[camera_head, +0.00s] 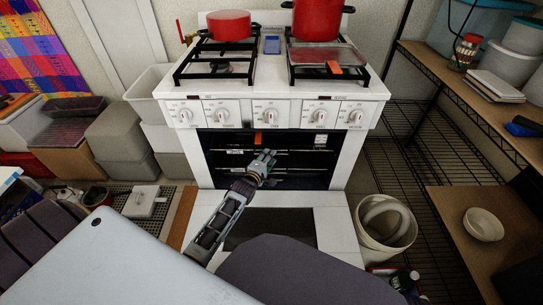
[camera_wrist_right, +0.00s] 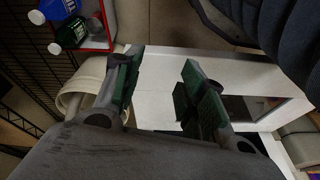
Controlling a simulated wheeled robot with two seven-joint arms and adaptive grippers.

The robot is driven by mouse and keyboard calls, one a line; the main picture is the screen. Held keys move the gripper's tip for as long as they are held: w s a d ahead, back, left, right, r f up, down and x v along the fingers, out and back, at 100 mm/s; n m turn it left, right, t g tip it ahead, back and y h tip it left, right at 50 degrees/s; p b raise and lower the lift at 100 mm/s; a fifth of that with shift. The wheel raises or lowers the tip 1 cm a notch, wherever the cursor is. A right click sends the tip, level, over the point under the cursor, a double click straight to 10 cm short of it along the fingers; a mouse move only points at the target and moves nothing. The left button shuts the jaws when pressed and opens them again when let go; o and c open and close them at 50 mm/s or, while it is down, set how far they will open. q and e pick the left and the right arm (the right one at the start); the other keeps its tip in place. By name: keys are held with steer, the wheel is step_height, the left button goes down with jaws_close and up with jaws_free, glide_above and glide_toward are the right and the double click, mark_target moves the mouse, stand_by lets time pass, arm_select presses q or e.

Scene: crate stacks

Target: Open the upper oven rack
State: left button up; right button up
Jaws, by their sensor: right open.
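The white oven (camera_head: 345,165) stands ahead with its door (camera_head: 330,222) folded down flat and its dark cavity open. The upper oven rack (camera_head: 300,151) shows as a thin metal line across the cavity. Another rack line is below it, partly hidden by my gripper. My left gripper (camera_head: 263,163) is in front of the cavity at about rack height. I cannot tell whether it touches a rack or whether its fingers are apart. My right gripper (camera_wrist_right: 164,64) is open and empty in the right wrist view, with the white door (camera_wrist_right: 240,70) behind it. It is not visible in the head view.
Red pots (camera_head: 318,20) stand on the stovetop. A white bucket (camera_head: 384,235) is beside the door at right, near a wire shelf (camera_head: 400,170). Grey bins (camera_head: 118,130) and a flat white box (camera_head: 141,201) are at left. Bottles (camera_wrist_right: 68,33) stand near the right gripper.

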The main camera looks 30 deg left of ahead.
arm_select(q)
steer(key=shift+w+a+f+b, duration=0.1)
steer(key=shift+w+f+b, duration=0.1)
steer(key=shift+w, duration=0.45)
steer(key=shift+w+f+b, duration=0.1)
steer(key=shift+w+b, duration=0.05)
steer(key=shift+w, duration=0.75)
arm_select(e)
steer(key=shift+s+a+r, duration=0.15)
steer(key=shift+s+r, duration=0.05)
steer(key=shift+r, duration=0.55)
arm_select(q)
jaws_close()
arm_select(e)
steer(key=shift+w+r, duration=0.1)
steer(key=shift+w, duration=0.2)
